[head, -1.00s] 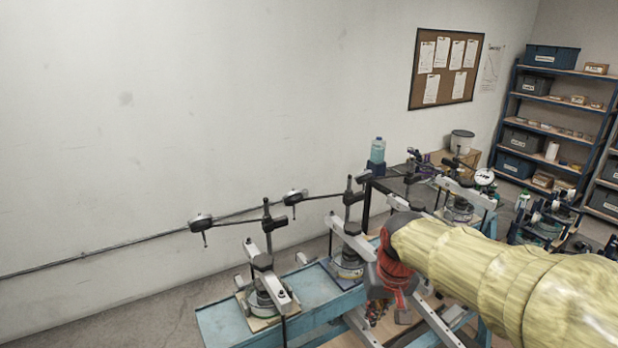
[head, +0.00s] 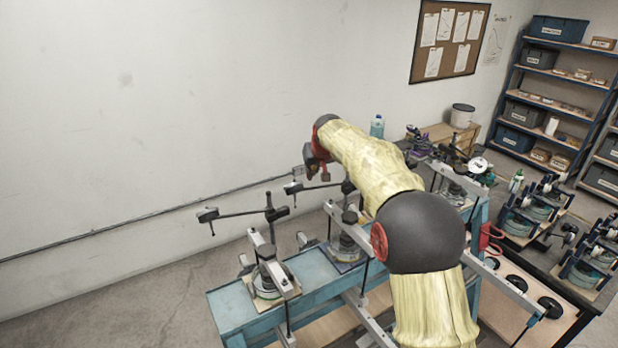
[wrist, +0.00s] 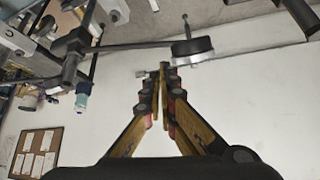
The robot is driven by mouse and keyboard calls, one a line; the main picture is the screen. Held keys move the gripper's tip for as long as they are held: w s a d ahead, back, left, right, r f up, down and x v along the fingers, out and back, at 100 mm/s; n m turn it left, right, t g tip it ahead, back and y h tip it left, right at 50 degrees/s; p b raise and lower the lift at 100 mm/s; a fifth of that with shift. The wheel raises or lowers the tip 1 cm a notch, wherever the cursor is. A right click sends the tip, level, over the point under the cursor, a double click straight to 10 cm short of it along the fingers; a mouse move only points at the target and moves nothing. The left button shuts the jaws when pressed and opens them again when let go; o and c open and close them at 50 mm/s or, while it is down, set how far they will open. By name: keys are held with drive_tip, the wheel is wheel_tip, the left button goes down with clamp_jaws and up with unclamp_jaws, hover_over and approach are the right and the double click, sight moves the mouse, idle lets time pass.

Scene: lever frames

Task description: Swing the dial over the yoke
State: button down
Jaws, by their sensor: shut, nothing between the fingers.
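The nearest candidate for the dial is a round dark head with a pale rim (wrist: 192,48) in the wrist view. It sits on the end of a thin dark swing arm (wrist: 120,47), with a short stem. In the head view, a dark arm-end head (head: 293,188) on the middle stand is probably the same one. My gripper (wrist: 165,68) is shut and empty, its fingertips close beside the round head; contact cannot be told. In the head view my gripper (head: 312,168) is just above that head. The yoke may be the pale grey bracket (head: 343,222) on the middle stand; I cannot be sure.
A similar stand (head: 268,260) with its own swing arm stands left on the blue bench (head: 228,310). More stands and a white-faced gauge (head: 479,164) are at right. The wall (head: 150,120) and its rail are behind. My arm hides part of the bench.

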drive_tip(key=w+a+f+p, duration=0.2)
drive_tip(key=w+f+p, duration=0.1)
drive_tip(key=w+f, duration=0.3)
drive_tip(key=shift+s+d+r+t+p, duration=0.15)
drive_tip(key=shift+s+p, duration=0.1)
drive_tip(key=shift+s, duration=0.2)
drive_tip(key=shift+s+d+r+t+p, duration=0.1)
drive_tip(key=shift+s+d+p, duration=0.15)
drive_tip(key=shift+s, duration=0.25)
drive_tip(key=shift+s+d+r+t+p, duration=0.15)
drive_tip(key=shift+s+p, duration=0.1)
drive_tip(key=shift+s, duration=0.2)
drive_tip(key=shift+f, duration=0.15)
